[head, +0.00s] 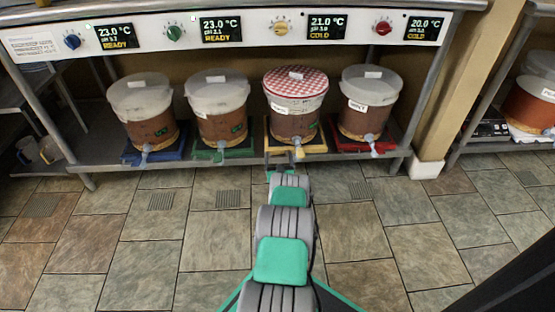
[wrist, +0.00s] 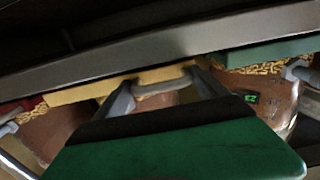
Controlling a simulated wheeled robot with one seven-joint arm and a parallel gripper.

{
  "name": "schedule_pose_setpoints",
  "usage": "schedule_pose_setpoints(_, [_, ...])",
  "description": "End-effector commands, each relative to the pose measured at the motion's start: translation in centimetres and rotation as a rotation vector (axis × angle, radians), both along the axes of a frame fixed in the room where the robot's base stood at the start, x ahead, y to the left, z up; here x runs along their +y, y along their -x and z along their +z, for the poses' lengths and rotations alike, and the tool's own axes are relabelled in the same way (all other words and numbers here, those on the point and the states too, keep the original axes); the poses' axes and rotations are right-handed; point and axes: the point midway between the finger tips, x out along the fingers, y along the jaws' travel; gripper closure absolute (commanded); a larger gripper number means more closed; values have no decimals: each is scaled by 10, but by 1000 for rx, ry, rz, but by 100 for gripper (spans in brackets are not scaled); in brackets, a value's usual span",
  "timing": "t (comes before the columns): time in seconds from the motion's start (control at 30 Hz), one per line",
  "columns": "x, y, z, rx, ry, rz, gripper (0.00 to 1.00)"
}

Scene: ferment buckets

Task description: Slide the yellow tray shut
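The yellow tray (head: 315,147) is on the low shelf under a brown bucket (head: 294,113) with a red-checked cloth cover. Its yellow front also shows in the wrist view (wrist: 95,90), with a pale handle bar (wrist: 165,86) along it. My gripper (head: 283,157) is at the front of this tray, partly hidden by my arm in the head view. In the wrist view my gripper's two grey fingers (wrist: 163,92) stand apart, one near each end of the handle bar. I cannot tell whether they touch it. Nothing is held between them.
Blue (head: 155,156), green (head: 222,154) and red (head: 365,146) trays with buckets flank the yellow one. A panel of dials and displays (head: 250,27) runs above. A shelf post (head: 405,150) stands at right. The tiled floor (head: 130,235) in front is clear.

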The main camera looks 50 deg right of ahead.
Motion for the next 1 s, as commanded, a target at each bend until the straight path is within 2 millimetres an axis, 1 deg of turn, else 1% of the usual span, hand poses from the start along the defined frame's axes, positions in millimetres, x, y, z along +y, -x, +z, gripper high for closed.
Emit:
schedule_pose_setpoints(0.03, [-5,2,4,0,9,-7,15])
schedule_pose_setpoints(0.07, [-5,2,4,-1,9,-6,12])
schedule_pose_setpoints(0.1, [-4,1,3,-1,9,-5,12])
schedule_pose_setpoints(0.43, [1,-3,3,-3,5,3,12])
schedule_pose_setpoints(0.63, [4,-1,3,-3,2,5,12])
schedule_pose_setpoints(0.77, [17,13,7,-3,0,2,12])
schedule_pose_setpoints(0.9, [39,35,8,-3,0,-1,12])
schedule_pose_setpoints(1.0, [51,45,5,-3,2,-1,12])
